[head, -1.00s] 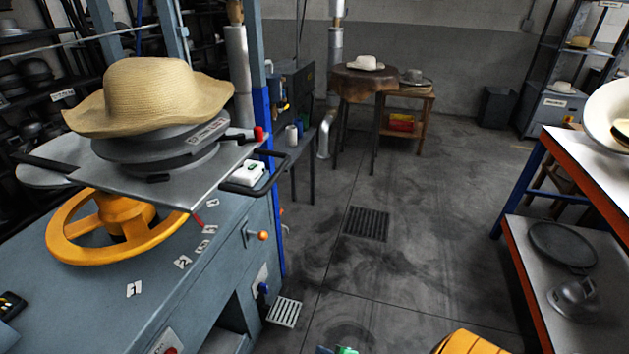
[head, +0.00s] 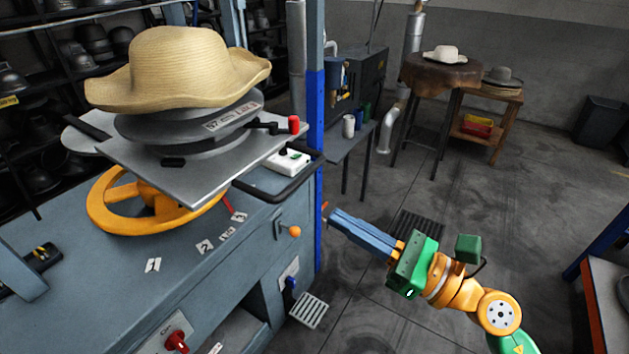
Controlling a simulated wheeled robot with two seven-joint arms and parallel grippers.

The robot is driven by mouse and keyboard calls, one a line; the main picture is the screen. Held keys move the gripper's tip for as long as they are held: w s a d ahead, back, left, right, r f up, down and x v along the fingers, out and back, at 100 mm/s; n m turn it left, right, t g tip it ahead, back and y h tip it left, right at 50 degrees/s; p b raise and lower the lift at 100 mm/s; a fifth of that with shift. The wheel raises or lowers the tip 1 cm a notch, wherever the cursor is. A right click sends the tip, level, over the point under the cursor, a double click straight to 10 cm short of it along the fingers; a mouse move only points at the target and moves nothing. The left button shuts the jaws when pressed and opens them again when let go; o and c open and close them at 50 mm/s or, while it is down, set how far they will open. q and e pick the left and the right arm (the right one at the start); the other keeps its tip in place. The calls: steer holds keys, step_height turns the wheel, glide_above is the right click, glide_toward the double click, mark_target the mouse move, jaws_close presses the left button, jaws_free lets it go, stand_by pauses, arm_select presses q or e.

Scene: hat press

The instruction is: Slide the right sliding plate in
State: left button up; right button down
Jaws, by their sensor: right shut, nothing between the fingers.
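The right sliding plate (head: 196,188) is a flat grey metal plate on the hat press, below the round grey mould (head: 190,125) that carries a straw hat (head: 175,68). The plate juts toward the front, over the yellow handwheel (head: 110,222). A dark handle bar (head: 308,176) sits at its right. My right gripper (head: 332,215) is shut and empty, its long blue-grey fingers pointing left. It is in the air to the right of the press, apart from the handle and the plate. My left gripper is not in view.
The blue press cabinet (head: 236,270) has an orange knob (head: 294,231) and a red switch (head: 178,342). A blue post (head: 315,140) rises close to my right gripper. The floor behind it is open. A cloth-covered table (head: 440,72) stands farther back.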

mark_target(293, 190)
steer(key=p+x, duration=0.2)
steer(key=x, duration=0.4)
steer(key=shift+d+r+p, duration=0.1)
steer(key=shift+r+p, duration=0.05)
steer(key=shift+p, duration=0.2)
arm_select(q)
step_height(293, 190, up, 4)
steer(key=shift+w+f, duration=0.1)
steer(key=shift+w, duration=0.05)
arm_select(e)
steer(key=shift+w+a, duration=0.25)
steer(key=shift+a, duration=0.05)
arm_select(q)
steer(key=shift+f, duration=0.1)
arm_select(e)
steer(key=shift+w, duration=0.1)
